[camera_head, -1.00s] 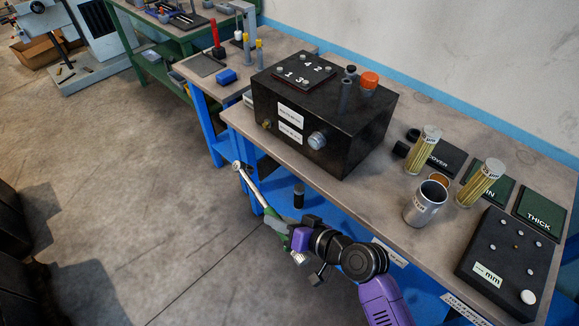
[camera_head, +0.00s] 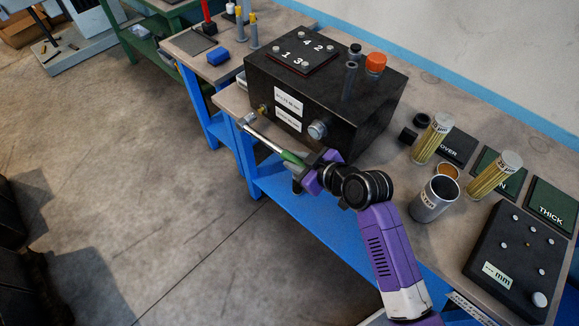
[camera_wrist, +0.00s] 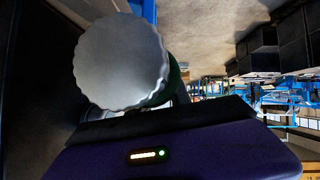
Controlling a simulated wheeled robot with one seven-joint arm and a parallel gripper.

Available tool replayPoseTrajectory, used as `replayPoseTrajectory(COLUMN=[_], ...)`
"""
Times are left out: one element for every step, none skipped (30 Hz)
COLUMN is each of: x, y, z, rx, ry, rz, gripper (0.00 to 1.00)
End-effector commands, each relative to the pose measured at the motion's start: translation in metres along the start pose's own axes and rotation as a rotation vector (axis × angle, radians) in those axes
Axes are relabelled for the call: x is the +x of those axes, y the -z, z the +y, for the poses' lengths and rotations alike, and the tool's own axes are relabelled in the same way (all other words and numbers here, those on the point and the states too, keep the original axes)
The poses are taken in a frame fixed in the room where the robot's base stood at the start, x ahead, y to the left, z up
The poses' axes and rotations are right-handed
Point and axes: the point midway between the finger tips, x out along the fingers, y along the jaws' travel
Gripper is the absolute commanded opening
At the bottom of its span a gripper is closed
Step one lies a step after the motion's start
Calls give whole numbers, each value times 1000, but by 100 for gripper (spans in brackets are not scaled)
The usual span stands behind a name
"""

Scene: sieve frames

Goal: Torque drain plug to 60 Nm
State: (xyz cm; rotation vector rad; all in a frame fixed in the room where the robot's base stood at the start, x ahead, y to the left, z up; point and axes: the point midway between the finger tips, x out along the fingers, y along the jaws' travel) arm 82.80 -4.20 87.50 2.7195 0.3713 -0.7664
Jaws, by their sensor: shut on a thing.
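My gripper (camera_head: 309,172) is shut on the green handle of a torque wrench (camera_head: 268,142), beside the front of the black box (camera_head: 350,131). The silver shaft points up and left, with its head (camera_head: 246,121) close to the brass drain plug (camera_head: 263,109) low on the box's front. I cannot tell whether head and plug touch. In the wrist view a large silver disc (camera_wrist: 122,62) with a scalloped edge hides most of the green handle (camera_wrist: 174,78). The plug does not show there.
A silver round fitting (camera_head: 317,130) sticks out of the box's front, just above my gripper. The bench edge and blue lower shelf (camera_head: 300,206) lie below. A metal cup (camera_head: 433,200), tubes of sticks (camera_head: 432,140) and a black gauge block (camera_head: 515,262) stand to the right.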

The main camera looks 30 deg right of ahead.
Motion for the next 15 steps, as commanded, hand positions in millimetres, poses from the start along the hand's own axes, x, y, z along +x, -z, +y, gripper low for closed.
replayPoseTrajectory(x=[1, 2, 2, 2, 0, -3, -4, -5, -6, -6, -7, -7, -8, -9, -10], y=[1, 0, -1, -1, 2, 10, 12, 14, 16, 18, 20, 22, 24, 25, 28], z=[8, 12, 17, 20, 23, 22, 22, 22, 23, 24, 24, 24, 25, 25, 25], rx=[1, 1, 2, 1, 0, -3, -3, -3, -4, -6, -7, -8, -9, -9, -9], ry=[-6, -6, -6, -6, -4, 1, 4, 7, 8, 9, 11, 13, 15, 16, 18], rz=[9, 8, 8, 8, 7, -7, -16, -25, -35, -44, -51, -62, -71, -80, -90], gripper=[0, 0, 0, 0, 0, 0, 0, 0, 0, 0, 0, 0, 0, 0, 0])
